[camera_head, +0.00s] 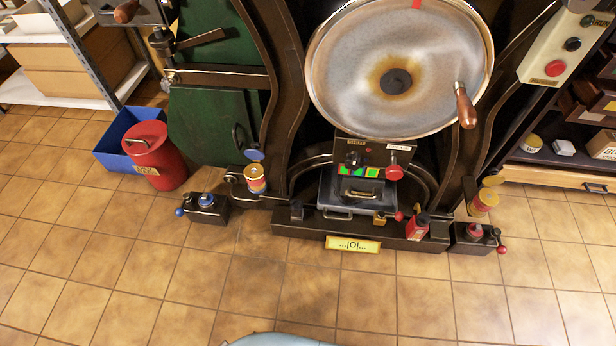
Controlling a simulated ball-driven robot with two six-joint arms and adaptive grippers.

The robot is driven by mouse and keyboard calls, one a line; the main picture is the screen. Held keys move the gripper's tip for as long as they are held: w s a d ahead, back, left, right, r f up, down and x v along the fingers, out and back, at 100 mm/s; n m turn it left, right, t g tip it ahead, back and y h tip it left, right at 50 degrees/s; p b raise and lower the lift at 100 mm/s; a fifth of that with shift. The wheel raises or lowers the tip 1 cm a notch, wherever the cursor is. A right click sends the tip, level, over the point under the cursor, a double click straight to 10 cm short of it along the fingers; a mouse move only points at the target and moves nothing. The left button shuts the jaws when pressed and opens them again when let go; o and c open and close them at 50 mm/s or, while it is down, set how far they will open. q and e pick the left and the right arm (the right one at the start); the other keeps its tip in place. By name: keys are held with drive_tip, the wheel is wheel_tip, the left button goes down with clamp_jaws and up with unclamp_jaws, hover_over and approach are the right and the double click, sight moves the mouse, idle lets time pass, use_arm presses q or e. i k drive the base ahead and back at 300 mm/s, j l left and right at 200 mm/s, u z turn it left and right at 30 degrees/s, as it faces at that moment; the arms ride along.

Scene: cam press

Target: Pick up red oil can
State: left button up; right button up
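A small red can (417,229) with a pale label and a dark top stands, slightly tilted, at the right end of the dark machine base. A larger red canister (158,157) with a lid handle and yellow label stands on the floor at the left. I cannot tell for certain which of these is the oil can; the small one looks more like it.
The cam press has a big round metal wheel (345,75) with a wooden handle above its dark base (310,226). A blue bin (113,149) stands beside the red canister. Small dark units stand left (206,209) and right (474,238). The tiled floor in front is clear.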

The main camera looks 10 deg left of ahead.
sight(414, 233)
drive_tip(key=k+l, duration=0.4)
drive_tip(key=k, duration=0.2)
drive_tip(key=k+l, duration=0.4)
drive_tip(key=k, duration=0.2)
